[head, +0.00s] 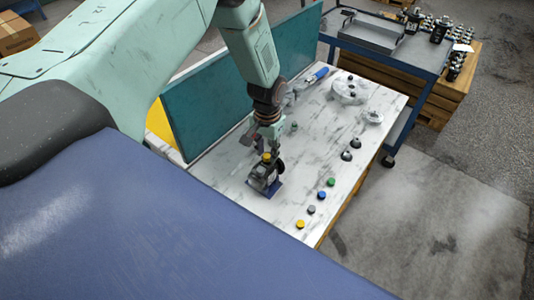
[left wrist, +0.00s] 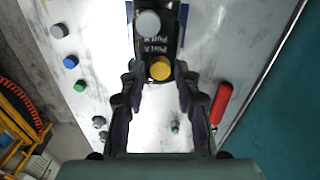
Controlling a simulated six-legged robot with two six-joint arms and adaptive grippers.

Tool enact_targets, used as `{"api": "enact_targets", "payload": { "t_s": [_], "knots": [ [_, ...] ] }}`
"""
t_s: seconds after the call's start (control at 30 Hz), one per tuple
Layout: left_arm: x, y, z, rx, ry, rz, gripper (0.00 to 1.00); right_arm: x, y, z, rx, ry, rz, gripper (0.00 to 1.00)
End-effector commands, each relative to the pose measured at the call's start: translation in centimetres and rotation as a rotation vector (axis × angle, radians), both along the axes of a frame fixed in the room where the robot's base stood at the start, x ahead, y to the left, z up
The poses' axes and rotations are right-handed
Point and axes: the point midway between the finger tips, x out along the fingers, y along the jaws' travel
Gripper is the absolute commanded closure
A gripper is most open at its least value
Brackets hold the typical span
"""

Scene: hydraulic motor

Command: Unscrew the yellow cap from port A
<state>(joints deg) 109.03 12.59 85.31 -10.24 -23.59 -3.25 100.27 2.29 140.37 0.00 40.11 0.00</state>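The dark hydraulic motor (head: 262,181) stands on a small blue base on the marble-patterned worktop. The yellow cap (left wrist: 160,68) sits on its port labelled Port A, with a grey cap (left wrist: 147,22) on the other port. The yellow cap also shows in the head view (head: 267,156). My left gripper (left wrist: 160,84) is open over the motor. Its fingers are spread to either side of the yellow cap, and white gaps show between them and the motor's near end. The exact height above the cap is hard to judge. My right gripper is not in view.
Loose yellow (head: 300,223), grey (head: 311,209), blue (head: 322,195) and green (head: 331,182) caps line the worktop's right edge. A red-handled object (left wrist: 222,103) lies right of the gripper. A teal panel (head: 215,95) stands along the worktop's left side.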

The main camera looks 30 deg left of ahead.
Motion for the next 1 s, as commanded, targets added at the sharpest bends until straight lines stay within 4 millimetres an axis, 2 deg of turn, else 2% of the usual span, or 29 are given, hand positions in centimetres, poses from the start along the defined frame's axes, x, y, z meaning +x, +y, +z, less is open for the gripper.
{"api": "enact_targets", "payload": {
  "t_s": [0.1,0.27,0.9,1.0],
  "knots": [
    [-0.03,-0.01,-0.26,0.0,0.0,-0.132,0.68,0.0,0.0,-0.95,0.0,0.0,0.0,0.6],
    [-0.03,-0.02,-0.11,0.0,0.0,-0.225,0.68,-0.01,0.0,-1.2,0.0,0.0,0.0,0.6],
    [-0.01,0.02,0.0,0.0,0.0,-0.229,0.68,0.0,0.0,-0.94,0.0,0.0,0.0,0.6],
    [-0.01,0.02,0.0,0.0,0.0,-0.228,0.75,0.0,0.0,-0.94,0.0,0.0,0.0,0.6]
  ]
}}
